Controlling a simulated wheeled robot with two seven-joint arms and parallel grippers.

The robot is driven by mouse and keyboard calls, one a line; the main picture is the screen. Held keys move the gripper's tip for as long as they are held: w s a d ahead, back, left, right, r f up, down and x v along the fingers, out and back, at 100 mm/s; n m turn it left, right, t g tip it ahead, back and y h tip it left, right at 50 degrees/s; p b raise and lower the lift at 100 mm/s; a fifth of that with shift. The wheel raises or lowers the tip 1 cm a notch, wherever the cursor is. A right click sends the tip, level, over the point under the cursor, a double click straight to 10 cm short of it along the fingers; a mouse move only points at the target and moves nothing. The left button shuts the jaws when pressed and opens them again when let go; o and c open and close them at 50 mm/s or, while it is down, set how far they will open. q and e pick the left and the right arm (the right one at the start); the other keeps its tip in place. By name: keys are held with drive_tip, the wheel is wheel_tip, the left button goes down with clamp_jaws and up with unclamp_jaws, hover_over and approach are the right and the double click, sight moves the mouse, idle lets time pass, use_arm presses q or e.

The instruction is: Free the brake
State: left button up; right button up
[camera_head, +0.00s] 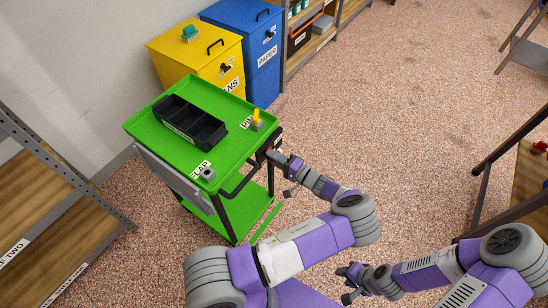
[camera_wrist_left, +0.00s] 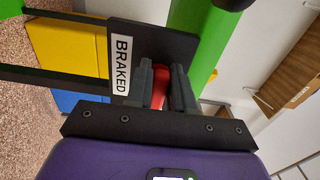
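The green trolley (camera_head: 145,125) stands left of centre in the head view. A black plate with a white label reading BRAKED (camera_wrist_left: 122,62) fills the middle of the left wrist view. A red brake lever (camera_wrist_left: 162,88) stands out beside that label. My left gripper (camera_wrist_left: 167,85) has its two fingers close together on either side of the red lever, shut on it. In the head view my left gripper (camera_head: 284,164) is at the trolley's right end. The lever is partly hidden by the fingers. My right gripper (camera_head: 345,284) is open and empty, low over the floor.
The trolley carries a black divided bin (camera_head: 190,122), a yellow-topped piece (camera_head: 257,118) and a grey knob (camera_head: 207,173). Yellow (camera_head: 200,60) and blue (camera_head: 262,70) cabinets stand behind it.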

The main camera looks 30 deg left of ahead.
use_arm(q)
drive_tip(key=o, duration=0.3)
drive_tip(key=shift+o, duration=0.2)
drive_tip(key=d+p, duration=0.1)
drive_tip(key=d, duration=0.6)
drive_tip(key=shift+s+d, duration=0.3)
drive_tip(key=s+a+f+g+h+p, duration=0.1)
drive_tip(key=s+a+f+g+h, duration=0.15)
drive_tip(key=s+f, duration=0.3)
drive_tip(key=s+a+f+g+h+p, duration=0.1)
drive_tip(key=s+a+f+g+h, duration=0.1)
drive_tip(key=s+f+g+h, duration=0.3)
drive_tip(key=s+d+f+h+p, duration=0.25)
drive_tip(key=s+d+h, duration=0.35)
drive_tip(key=s, duration=0.4)
drive_tip(key=s+d+r+n+t+h, duration=0.2)
drive_tip(key=s+d+h, duration=0.1)
drive_tip(key=d+h, duration=0.35)
drive_tip(key=w+d+r+n+t+h+p, duration=0.1)
drive_tip(key=w+d+r+t+h+p, duration=0.1)
drive_tip(key=r, duration=0.5)
drive_tip(key=w+d+t, duration=0.1)
drive_tip(key=d+t, duration=0.1)
drive_tip(key=t, duration=0.1)
drive_tip(key=shift+d+r+n, duration=0.25)
drive_tip(key=shift+n, duration=0.05)
